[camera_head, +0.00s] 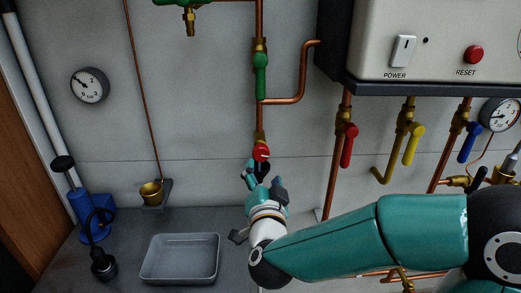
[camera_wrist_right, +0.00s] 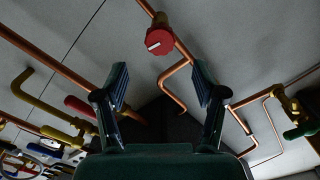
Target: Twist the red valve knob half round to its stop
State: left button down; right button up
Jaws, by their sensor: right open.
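The red valve knob (camera_head: 261,152) sits on a brass fitting on the vertical copper pipe, at the middle of the head view. In the right wrist view the red knob (camera_wrist_right: 159,40) has a ribbed rim and a white bar on its face, slightly tilted. My right gripper (camera_head: 256,171) is just below the knob in the head view. In the right wrist view my right gripper (camera_wrist_right: 160,80) is open, its two fingers apart with nothing between them; the knob shows beyond the gap. Any contact is not visible. My left gripper is not in view.
A green lever valve (camera_head: 260,75) is above the knob. Red (camera_head: 349,145), yellow (camera_head: 413,143) and blue (camera_head: 468,142) levers hang right, under a white control box (camera_head: 428,40). A grey tray (camera_head: 152,278) and a blue pump (camera_head: 84,207) stand lower left. Copper pipes run close by.

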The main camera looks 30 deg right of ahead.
aim_at(261, 155)
jog(key=p+x, duration=0.2)
jog(key=x, duration=0.8)
jog(key=shift+s, duration=0.1)
jog(key=c, duration=1.1)
jog(key=shift+f+n, duration=0.1)
jog(key=shift+n, duration=0.3)
jog(key=shift+c, duration=0.2)
jog(key=shift+n+b, duration=0.5)
jog(key=shift+n, duration=0.3)
jog(key=o, duration=1.1)
jog(key=shift+o, duration=0.2)
